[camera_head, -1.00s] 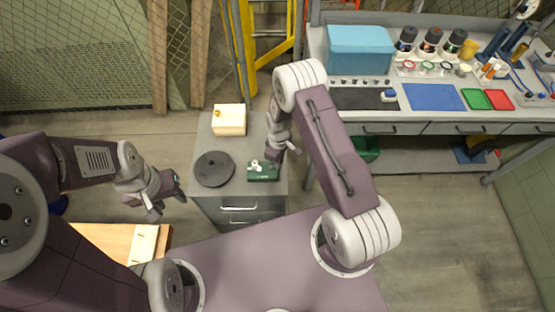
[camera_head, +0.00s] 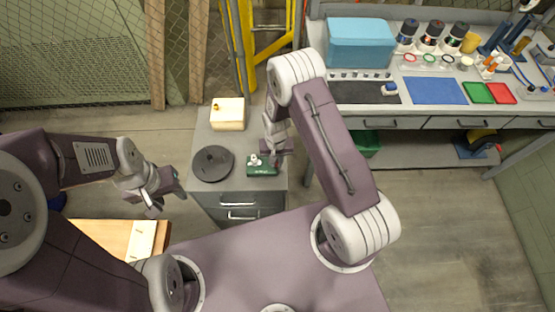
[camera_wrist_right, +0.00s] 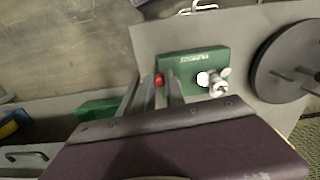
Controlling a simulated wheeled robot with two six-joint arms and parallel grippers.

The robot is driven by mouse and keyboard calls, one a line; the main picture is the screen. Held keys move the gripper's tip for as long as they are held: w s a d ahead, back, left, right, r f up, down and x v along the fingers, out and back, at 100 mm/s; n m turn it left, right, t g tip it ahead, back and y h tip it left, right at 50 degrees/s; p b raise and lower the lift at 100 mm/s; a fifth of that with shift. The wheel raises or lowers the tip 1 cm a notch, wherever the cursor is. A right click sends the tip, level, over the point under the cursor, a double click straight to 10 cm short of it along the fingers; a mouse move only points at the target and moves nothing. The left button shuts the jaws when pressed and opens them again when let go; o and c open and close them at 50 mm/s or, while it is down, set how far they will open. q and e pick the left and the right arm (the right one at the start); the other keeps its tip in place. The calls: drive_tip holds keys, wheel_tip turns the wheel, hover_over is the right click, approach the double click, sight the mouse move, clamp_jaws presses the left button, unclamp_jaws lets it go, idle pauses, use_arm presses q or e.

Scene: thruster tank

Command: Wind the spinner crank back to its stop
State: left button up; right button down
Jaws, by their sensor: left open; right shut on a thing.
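The spinner is a green box (camera_head: 262,170) on the grey cabinet top. It has a white propeller-like part (camera_wrist_right: 214,82) on it, which also shows in the head view (camera_head: 254,161). My right gripper (camera_head: 275,158) is over the box's right end in the head view. In the right wrist view its fingers (camera_wrist_right: 156,80) are around a small red knob (camera_wrist_right: 159,79) at the box's edge, apparently the crank's handle. The crank arm itself is hidden. My left gripper (camera_head: 167,200) is open and empty, left of the cabinet.
A dark round disc (camera_head: 213,164) lies left of the green box, with a cream box (camera_head: 228,114) behind it. A workbench with a blue bin (camera_head: 360,45) and bottles stands at the back right. A wooden board (camera_head: 105,238) is at lower left.

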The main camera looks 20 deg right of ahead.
sight(271, 169)
drive_tip(key=m, duration=0.2)
drive_tip(key=a+m, duration=0.1)
drive_tip(key=m, duration=0.1)
drive_tip(key=shift+s+a+m, duration=0.1)
drive_tip(key=shift+s+m, duration=0.1)
drive_tip(key=shift+m, duration=0.1)
drive_tip(key=shift+a+m+b, duration=0.25)
drive_tip(key=shift+a+m, duration=0.1)
drive_tip(key=shift+m, duration=0.9)
drive_tip(key=shift+a+m+b, duration=0.25)
drive_tip(key=shift+a+m, duration=0.05)
drive_tip(key=shift+m, duration=0.95)
drive_tip(key=shift+w, duration=0.1)
drive_tip(key=c, duration=1.4)
unclamp_jaws()
wheel_tip(271, 169, up, 9)
drive_tip(key=shift+b, duration=0.35)
drive_tip(key=shift+r, duration=0.1)
